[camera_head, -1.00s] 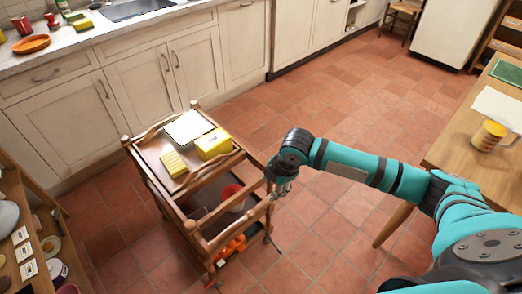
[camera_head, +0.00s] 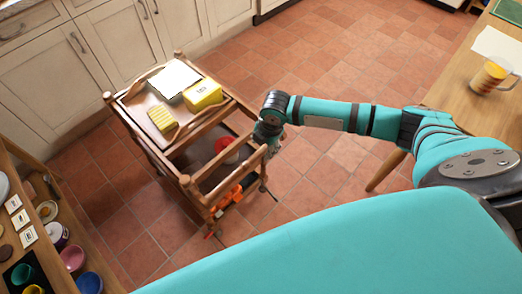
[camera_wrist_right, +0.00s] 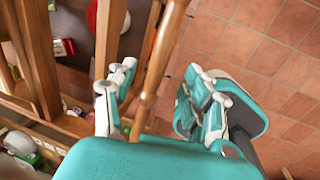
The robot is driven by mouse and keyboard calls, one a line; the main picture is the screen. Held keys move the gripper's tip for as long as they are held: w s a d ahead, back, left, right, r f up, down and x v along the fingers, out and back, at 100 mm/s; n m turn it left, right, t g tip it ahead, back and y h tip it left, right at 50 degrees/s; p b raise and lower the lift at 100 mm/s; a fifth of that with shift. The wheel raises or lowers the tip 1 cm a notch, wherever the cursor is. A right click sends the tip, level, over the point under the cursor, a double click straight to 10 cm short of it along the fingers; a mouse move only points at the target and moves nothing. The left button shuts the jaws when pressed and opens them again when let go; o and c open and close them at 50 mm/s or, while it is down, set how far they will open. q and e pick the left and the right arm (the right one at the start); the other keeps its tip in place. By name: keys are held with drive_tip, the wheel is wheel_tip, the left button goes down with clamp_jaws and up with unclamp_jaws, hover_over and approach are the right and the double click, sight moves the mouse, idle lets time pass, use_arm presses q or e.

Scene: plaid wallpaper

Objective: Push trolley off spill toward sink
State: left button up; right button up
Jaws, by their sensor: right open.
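The wooden trolley (camera_head: 150,108) stands on the tiled floor in the head view, left of centre. Its top tray carries a white pad, a yellow box and a yellow ribbed block. My right gripper (camera_head: 268,138) is at the right end of the trolley's near rail. In the right wrist view the right gripper (camera_wrist_right: 160,98) is open, with the wooden rail (camera_wrist_right: 160,55) running between its fingers. I cannot tell whether the fingers touch it. No spill is discernible, and the sink is outside the head view. My left gripper is not in view.
Cabinets (camera_head: 110,45) line the wall behind the trolley. A shelf (camera_head: 85,240) with bowls and cups is at lower left. A table (camera_head: 450,90) with a striped mug (camera_head: 490,75) is at right. An orange object (camera_head: 225,202) is low on the trolley's near side. Floor beyond the trolley is clear.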

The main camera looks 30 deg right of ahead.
sight(261, 151)
drive_tip(key=f, duration=0.3)
drive_tip(key=shift+w+a+f, duration=0.15)
drive_tip(key=shift+w+f, duration=0.25)
drive_tip(key=shift+f, duration=0.4)
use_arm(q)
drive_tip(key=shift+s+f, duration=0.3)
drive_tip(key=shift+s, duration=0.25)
use_arm(e)
clamp_jaws()
